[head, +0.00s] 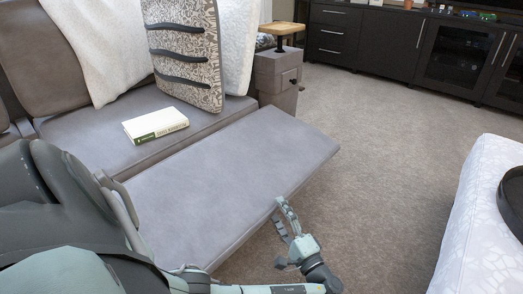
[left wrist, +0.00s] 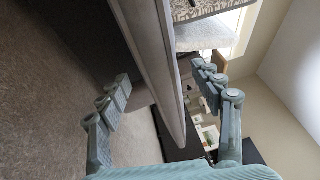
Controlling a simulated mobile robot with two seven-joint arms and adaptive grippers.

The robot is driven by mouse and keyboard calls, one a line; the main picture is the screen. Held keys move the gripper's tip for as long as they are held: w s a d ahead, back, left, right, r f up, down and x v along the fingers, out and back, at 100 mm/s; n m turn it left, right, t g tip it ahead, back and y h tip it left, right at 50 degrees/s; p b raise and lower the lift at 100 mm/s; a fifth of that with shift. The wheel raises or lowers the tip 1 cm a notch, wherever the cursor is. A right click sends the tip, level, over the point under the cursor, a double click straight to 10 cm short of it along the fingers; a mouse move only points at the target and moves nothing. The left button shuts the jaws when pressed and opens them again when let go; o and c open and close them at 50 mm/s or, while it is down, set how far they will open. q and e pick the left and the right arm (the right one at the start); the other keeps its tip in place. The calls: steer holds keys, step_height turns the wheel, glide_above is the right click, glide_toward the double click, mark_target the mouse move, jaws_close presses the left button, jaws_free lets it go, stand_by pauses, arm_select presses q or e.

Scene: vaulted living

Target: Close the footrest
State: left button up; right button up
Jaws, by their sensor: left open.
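The footrest (head: 225,180) is a grey padded panel. It is swung out in front of the sofa seat and stands above the carpet. My left gripper (head: 281,235) is at its front edge near the middle and is open. In the left wrist view the footrest (left wrist: 160,65) shows as a long edge running between the two spread fingers of my left gripper (left wrist: 162,80). I cannot tell whether either finger touches it. My right gripper is in neither view.
A book (head: 155,125) lies on the sofa seat (head: 75,130). A patterned cushion (head: 187,50) leans behind it. A white patterned ottoman (head: 480,220) stands at the right. A dark cabinet (head: 400,45) is at the back. The carpet (head: 380,150) between is clear.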

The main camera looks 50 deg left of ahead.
mark_target(266, 193)
arm_select(q)
steer(key=b+x, duration=0.1)
steer(key=x, duration=0.7)
steer(key=shift+r, duration=0.1)
steer(key=shift+c, duration=0.5)
